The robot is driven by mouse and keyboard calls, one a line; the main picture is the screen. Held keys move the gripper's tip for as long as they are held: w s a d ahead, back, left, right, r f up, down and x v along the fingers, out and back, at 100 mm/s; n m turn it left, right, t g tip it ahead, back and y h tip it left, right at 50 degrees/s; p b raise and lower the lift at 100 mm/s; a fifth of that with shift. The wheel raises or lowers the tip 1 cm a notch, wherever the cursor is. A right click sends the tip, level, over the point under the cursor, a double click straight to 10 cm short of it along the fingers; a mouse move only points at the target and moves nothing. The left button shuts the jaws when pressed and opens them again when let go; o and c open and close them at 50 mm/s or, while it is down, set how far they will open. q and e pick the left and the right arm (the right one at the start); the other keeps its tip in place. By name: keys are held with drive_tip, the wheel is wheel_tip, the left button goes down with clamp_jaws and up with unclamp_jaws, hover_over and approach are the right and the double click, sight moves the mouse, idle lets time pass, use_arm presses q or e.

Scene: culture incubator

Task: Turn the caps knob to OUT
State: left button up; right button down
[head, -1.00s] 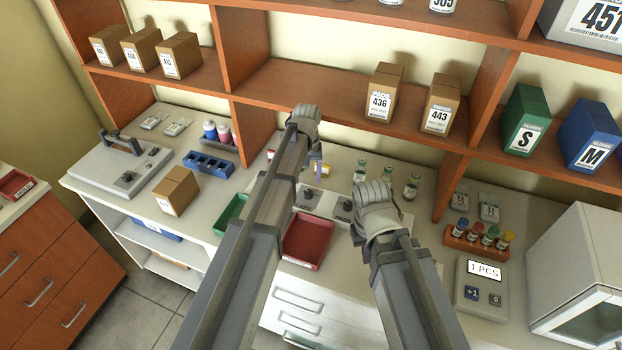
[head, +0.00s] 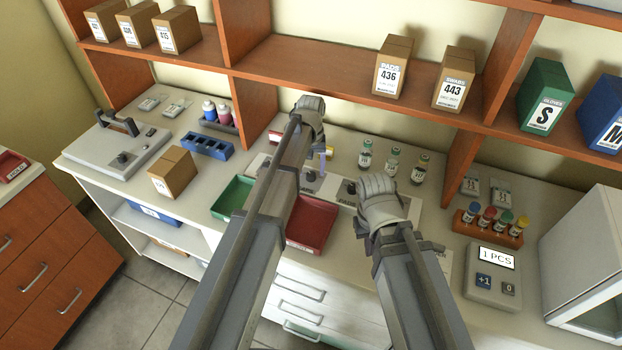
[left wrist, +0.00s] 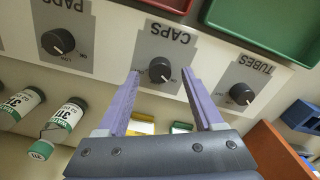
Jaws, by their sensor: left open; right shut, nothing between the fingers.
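The caps knob (left wrist: 160,70) is a round black dial on a grey plate marked CAPS, upside down in the left wrist view. Its pale pointer line shows, but the small position words around it are too blurred to read surely. My left gripper (left wrist: 161,72) is open, its two purple fingers on either side of the knob with a gap to each. How far the tips are from the panel is hard to tell. In the head view, my left arm partly hides the panel. My right gripper (head: 380,203) is shut and empty over the panel's right part.
The pads knob (left wrist: 58,41) and the tubes knob (left wrist: 241,94) flank the caps knob. A red tray (head: 312,225) and a green tray (head: 232,198) lie in front of the panel. A shelf (head: 320,83) spans above.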

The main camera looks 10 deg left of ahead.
use_arm(q)
drive_tip(key=shift+f+b, duration=0.45)
drive_tip(key=shift+f, duration=0.5)
drive_tip(key=shift+r, duration=0.1)
drive_tip(key=shift+c, duration=0.3)
clamp_jaws()
